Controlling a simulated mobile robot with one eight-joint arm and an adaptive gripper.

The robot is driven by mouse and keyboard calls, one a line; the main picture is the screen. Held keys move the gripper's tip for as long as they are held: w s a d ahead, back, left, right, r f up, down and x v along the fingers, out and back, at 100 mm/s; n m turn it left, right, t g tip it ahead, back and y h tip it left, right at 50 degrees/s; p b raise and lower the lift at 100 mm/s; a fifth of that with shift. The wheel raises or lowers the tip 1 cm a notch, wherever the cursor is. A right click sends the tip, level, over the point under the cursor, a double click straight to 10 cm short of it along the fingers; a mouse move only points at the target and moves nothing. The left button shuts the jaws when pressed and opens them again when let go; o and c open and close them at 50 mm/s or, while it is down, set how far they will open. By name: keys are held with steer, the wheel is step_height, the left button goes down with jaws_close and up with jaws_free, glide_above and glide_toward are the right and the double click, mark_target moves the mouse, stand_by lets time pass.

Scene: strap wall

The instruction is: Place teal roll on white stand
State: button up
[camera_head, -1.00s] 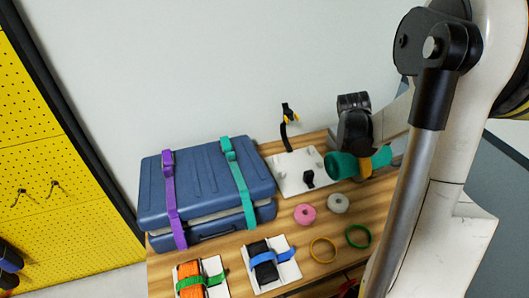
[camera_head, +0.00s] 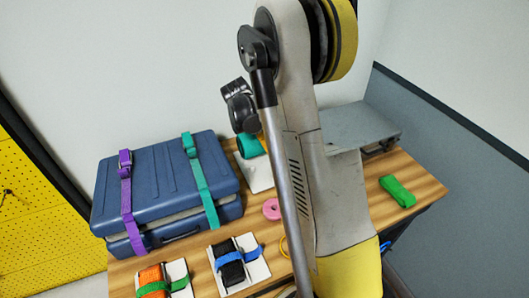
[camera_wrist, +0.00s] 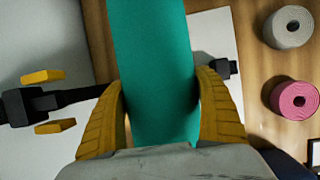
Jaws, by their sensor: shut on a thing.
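The teal roll (camera_wrist: 155,60) lies between the two yellow fingers of my gripper (camera_wrist: 161,105), which are shut on it. In the head view, part of the teal roll (camera_head: 249,146) shows beside my arm, over the back of the white stand (camera_head: 262,183). The white stand also shows behind the roll in the wrist view (camera_wrist: 212,32), with a black clip (camera_wrist: 222,70) at the right. A black post with yellow tips (camera_wrist: 40,103) is at the left in the wrist view. Whether the roll touches the stand cannot be told. My arm hides much of the stand.
A blue case (camera_head: 165,185) with purple and teal straps stands left of the stand. A pink roll (camera_wrist: 295,97) and a grey roll (camera_wrist: 287,27) lie on the wooden table. Two white holders with straps are in front; a green strap bundle (camera_head: 397,191) lies at the right.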

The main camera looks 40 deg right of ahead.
steer(key=shift+w+f+b, duration=0.1)
steer(key=shift+f+b, duration=0.7)
steer(key=shift+f, duration=1.25)
steer(key=shift+f, duration=0.1)
steer(key=o, duration=1.4)
steer(key=shift+c, duration=0.2)
